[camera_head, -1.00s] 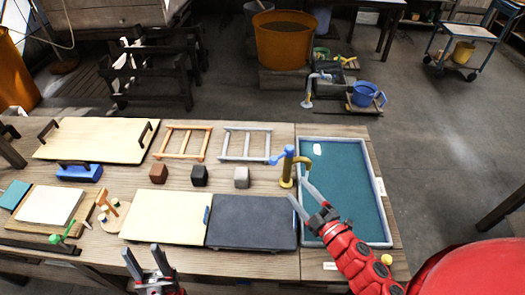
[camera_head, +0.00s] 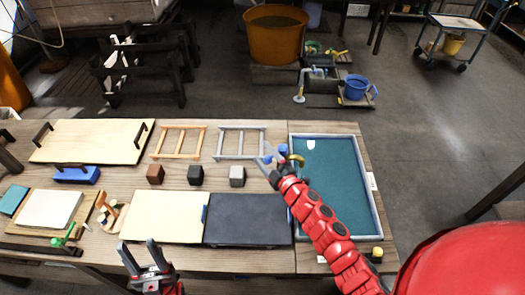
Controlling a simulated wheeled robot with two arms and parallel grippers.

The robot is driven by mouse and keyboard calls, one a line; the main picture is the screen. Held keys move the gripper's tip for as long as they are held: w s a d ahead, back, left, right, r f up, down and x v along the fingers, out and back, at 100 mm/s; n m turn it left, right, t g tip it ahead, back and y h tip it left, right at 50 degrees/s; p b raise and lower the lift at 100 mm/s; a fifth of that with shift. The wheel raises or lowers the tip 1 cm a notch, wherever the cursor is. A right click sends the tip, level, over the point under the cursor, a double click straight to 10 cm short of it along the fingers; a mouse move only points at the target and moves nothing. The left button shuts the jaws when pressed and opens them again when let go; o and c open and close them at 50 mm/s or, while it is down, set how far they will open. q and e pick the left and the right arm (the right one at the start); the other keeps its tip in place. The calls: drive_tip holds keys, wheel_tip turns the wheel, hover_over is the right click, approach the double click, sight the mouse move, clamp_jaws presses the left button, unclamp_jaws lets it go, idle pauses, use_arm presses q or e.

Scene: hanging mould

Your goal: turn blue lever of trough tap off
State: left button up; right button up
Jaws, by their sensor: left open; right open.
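The trough tap stands at the left rim of the trough (camera_head: 338,178), a shallow grey-rimmed tray with a teal floor. Its blue top (camera_head: 283,149) and yellow spout (camera_head: 297,160) show above my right gripper. The blue lever (camera_head: 267,152) points left from the tap top and is partly covered. My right gripper (camera_head: 265,164) is open at the lever, its arm reaching across the trough. I cannot tell whether the lever is between the fingers or touched. My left gripper (camera_head: 138,246) is open and empty at the table's front edge.
A dark slab (camera_head: 247,218) and a pale board (camera_head: 165,217) lie left of the trough. A second tap (camera_head: 299,90) and blue bucket (camera_head: 357,87) are on the floor behind.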

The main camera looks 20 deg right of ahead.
drive_tip(key=shift+w+a, duration=0.3)
drive_tip(key=shift+w, duration=0.25)
clamp_jaws()
drive_tip(key=shift+f, duration=0.1)
idle(1.0)
